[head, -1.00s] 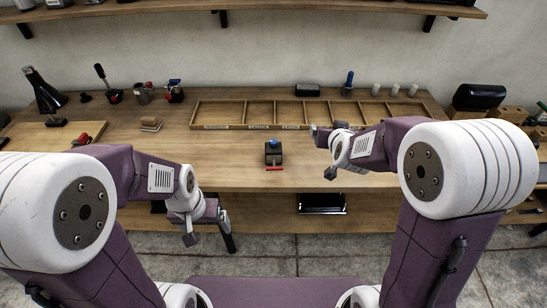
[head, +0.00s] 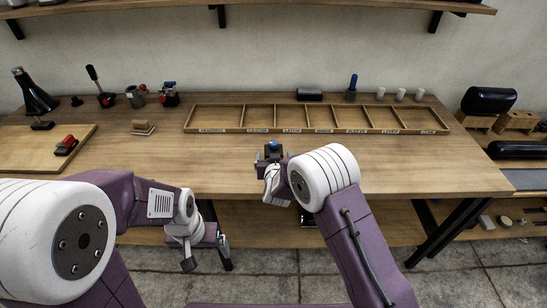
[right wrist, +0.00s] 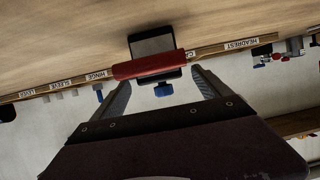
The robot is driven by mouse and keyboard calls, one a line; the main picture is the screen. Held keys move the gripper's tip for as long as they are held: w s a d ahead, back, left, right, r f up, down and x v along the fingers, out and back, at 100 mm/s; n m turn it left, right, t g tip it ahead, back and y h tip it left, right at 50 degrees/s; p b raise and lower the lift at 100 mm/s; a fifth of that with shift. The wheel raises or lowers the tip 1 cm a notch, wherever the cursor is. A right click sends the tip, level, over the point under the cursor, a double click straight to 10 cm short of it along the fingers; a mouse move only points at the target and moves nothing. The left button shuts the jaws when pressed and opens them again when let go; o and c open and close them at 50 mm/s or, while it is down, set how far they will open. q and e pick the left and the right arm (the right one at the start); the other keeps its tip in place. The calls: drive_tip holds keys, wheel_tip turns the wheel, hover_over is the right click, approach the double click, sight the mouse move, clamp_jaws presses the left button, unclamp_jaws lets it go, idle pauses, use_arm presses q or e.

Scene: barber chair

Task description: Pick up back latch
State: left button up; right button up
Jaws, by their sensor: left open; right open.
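A small dark block with a blue knob (head: 272,147) stands on the table near its front edge; I take it for the back latch, though no label on it confirms this. In the right wrist view it shows as a grey-black block (right wrist: 152,45) with a red bar (right wrist: 149,66) across it and the blue knob (right wrist: 163,90). My right gripper (right wrist: 161,80) is open, its fingertips close to the red bar; I see no grip. In the head view my right arm partly hides the block. My left gripper (head: 206,253) is open and empty before the table's front edge.
A labelled wooden tray (head: 316,131) with several compartments lies behind the block. A board (head: 30,160) with a red-topped part (head: 66,145) is at the left. Bottles and tools stand along the back. The table between block and right end is clear.

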sight(274, 143)
drive_tip(key=x, duration=0.5)
drive_tip(key=shift+f, duration=0.1)
drive_tip(key=shift+s, duration=0.15)
drive_tip(key=c, duration=0.4)
clamp_jaws()
wheel_tip(274, 143, up, 4)
drive_tip(key=shift+r, duration=0.15)
drive_tip(key=s+d+r+b, duration=0.1)
drive_tip(key=s+d+r, duration=0.5)
drive_tip(key=d, duration=0.4)
drive_tip(key=shift+r, duration=0.45)
drive_tip(key=shift+w, duration=0.1)
